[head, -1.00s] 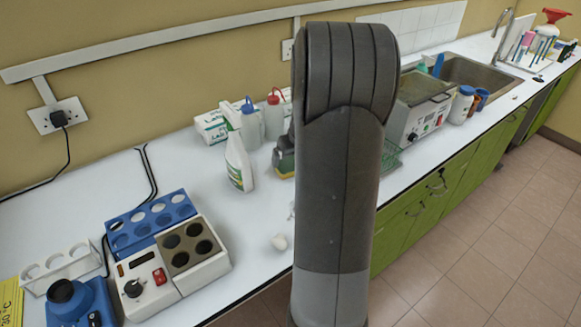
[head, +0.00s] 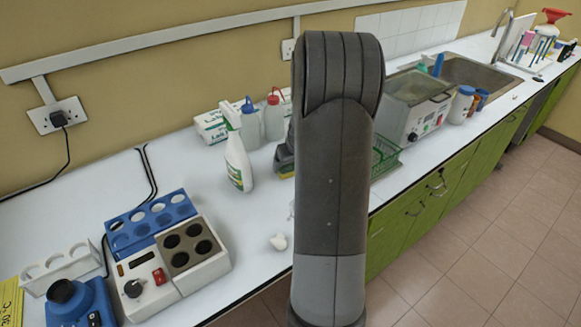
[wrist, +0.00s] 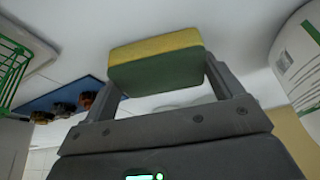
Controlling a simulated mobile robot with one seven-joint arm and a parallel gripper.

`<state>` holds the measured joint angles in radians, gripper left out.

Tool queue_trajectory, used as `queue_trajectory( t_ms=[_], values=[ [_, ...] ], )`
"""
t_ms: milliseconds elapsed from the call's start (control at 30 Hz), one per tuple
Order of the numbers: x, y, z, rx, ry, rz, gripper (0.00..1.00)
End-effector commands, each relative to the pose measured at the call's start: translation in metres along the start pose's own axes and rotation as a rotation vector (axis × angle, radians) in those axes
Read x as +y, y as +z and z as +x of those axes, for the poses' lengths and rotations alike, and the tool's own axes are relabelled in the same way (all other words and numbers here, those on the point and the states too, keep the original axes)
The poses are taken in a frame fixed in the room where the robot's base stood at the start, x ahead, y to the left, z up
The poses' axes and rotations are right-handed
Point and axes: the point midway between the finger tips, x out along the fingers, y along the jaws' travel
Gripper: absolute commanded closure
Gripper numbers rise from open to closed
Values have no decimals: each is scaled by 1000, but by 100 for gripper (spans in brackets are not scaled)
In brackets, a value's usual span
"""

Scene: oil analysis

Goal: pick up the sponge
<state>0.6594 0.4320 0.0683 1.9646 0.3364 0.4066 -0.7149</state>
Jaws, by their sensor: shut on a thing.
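The sponge (wrist: 155,62) is yellow on one layer and green on the other. In the wrist view it sits between the two fingers of my gripper (wrist: 165,85), which is shut on it. The sponge appears clear of other objects in that view.
A white spray bottle (head: 237,160) stands left of my arm, with wash bottles (head: 273,118) behind it. A green wire rack (head: 385,155) and a water bath (head: 415,105) stand to the right. A heating block (head: 190,250) is at front left.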

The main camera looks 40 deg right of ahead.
Motion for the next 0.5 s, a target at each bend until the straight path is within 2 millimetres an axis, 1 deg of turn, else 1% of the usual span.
queue_trajectory(
  t_ms=[33,100,133,367,500],
  values=[
    [0,0,0,0,0,0,29],
    [0,0,0,0,0,0,34],
    [0,0,0,0,0,0,36],
    [0,0,-1,0,0,0,36],
    [0,-3,-7,2,0,-1,36]
  ],
)
